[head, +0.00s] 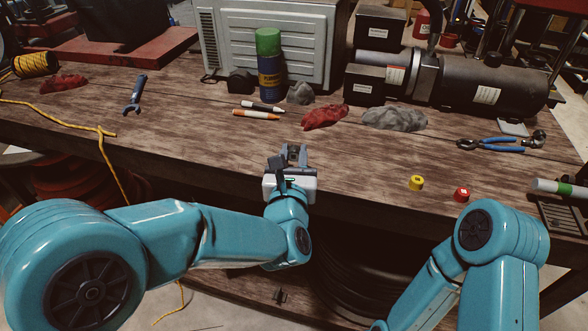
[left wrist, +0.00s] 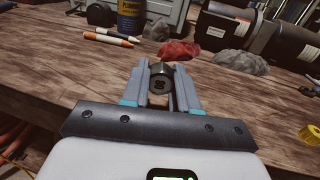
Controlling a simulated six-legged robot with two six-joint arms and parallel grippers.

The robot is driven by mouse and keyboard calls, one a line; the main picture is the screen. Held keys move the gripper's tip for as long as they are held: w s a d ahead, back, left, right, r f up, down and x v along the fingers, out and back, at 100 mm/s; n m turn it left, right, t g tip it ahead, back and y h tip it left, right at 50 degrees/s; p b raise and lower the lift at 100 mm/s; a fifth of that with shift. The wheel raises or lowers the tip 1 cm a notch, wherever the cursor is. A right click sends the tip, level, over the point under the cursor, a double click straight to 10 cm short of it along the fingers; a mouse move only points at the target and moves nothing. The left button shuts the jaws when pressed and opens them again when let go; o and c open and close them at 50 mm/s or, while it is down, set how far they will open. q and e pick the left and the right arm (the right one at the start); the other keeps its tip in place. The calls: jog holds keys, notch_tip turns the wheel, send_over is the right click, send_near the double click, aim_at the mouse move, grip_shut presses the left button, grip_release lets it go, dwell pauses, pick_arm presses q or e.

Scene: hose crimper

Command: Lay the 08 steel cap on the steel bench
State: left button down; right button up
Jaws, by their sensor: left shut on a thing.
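My left gripper (head: 293,160) is over the front edge of a workbench (head: 215,160), whose top looks like brown wooden planks, not bare steel. The left wrist view shows its two grey fingers (left wrist: 160,88) shut on a small dark grey metal cap (left wrist: 159,76). The cap has a round end facing the camera with a dark marking that I cannot read for certain. In the head view the cap is small between the fingertips. I cannot tell whether it touches the bench top. My right arm shows at the lower right of the head view, but its gripper is out of frame.
A yellow cap (head: 416,183) and a red cap (head: 462,194) stand near the front edge at right. The planks left of the gripper are clear.

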pick_arm(q)
notch_tip(320, 180, down, 4)
jog(key=shift+w+f, duration=0.1)
jog(key=shift+f, duration=0.05)
jog(key=shift+d, duration=0.1)
jog(key=c, duration=0.9)
grip_release()
jog(key=shift+o, duration=0.2)
